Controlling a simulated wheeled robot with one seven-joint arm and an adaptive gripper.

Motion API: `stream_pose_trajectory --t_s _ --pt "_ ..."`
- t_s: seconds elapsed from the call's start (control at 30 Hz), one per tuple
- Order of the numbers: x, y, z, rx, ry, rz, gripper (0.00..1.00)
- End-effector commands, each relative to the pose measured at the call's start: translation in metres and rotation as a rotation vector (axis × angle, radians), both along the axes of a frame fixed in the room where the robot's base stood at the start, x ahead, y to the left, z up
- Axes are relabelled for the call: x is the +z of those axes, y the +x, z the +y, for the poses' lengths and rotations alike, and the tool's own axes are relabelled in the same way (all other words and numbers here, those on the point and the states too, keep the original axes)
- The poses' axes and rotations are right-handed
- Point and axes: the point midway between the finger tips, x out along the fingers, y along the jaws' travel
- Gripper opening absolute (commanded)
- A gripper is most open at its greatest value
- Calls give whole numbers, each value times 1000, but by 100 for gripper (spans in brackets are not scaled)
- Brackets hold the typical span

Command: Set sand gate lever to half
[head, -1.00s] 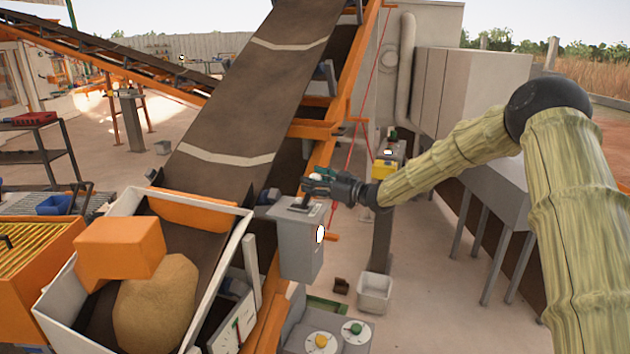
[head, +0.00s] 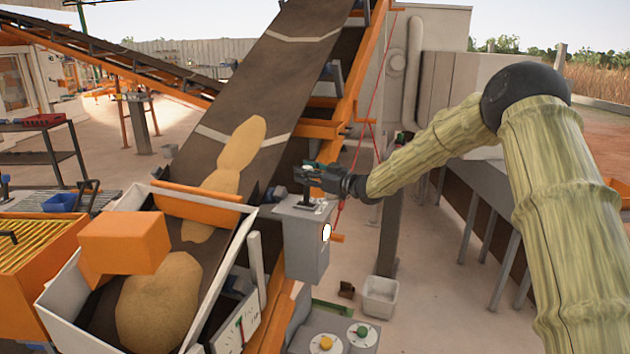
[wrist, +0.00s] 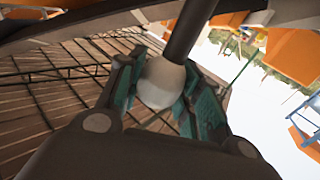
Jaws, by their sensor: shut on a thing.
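The sand gate lever stands on top of a grey control box (head: 306,245) beside the conveyor. Its dark stem (head: 309,195) rises from the box top and looks about upright. My gripper (head: 308,172) is at the top of the lever, shut on its knob. In the wrist view, the pale round knob (wrist: 161,82) sits between the teal finger pads, with the dark lever rod (wrist: 190,30) running up from it. The knob is hidden by the fingers in the head view. Sand (head: 158,300) lies in the white-walled hopper (head: 222,290), and more sand (head: 241,145) lies on the belt (head: 260,85).
An orange block-shaped part (head: 123,243) hangs over the hopper. A panel with yellow and green buttons (head: 335,338) is below the control box. A white bin (head: 380,297) stands on the floor to the right. Orange conveyor framing (head: 322,129) runs close behind my gripper.

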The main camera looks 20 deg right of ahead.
Motion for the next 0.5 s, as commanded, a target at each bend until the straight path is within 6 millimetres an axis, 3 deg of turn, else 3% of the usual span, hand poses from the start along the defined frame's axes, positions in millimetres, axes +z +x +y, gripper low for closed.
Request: stream_pose_trajectory --t_s 0.37,0.4,0.5 --pt "6 4 3 -1 4 -7 0" --pt "6 4 3 -1 4 -7 36" --pt "6 3 3 0 4 -6 54"
